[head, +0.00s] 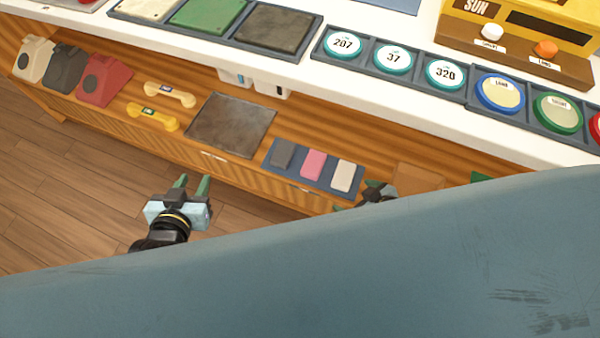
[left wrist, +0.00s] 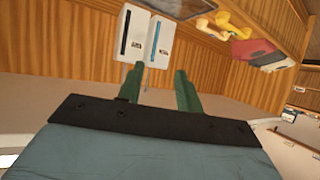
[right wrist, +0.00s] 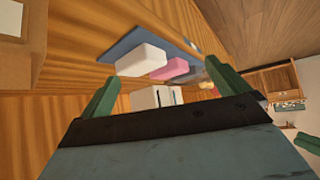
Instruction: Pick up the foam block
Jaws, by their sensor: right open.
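Three small blocks lie in a row on a blue tray (head: 268,158) on the lower wooden shelf: a grey block (head: 283,154), a pink block (head: 313,164) and a white block (head: 342,176). I cannot tell by looks which is foam. In the right wrist view the white block (right wrist: 140,58) is nearest, with the pink block (right wrist: 171,69) behind it. My right gripper (right wrist: 167,88) is open and empty, apart from the blocks; in the head view my own body partly hides it. My left gripper (head: 192,184) is open and empty in front of the shelf.
The white counter (head: 300,92) overhangs the shelf. The shelf also holds a dark square tray (head: 231,125), yellow and cream handsets (head: 152,117), several phones (head: 104,80) and a brown box (head: 418,178) right of the blocks. The wooden floor (head: 60,190) is clear.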

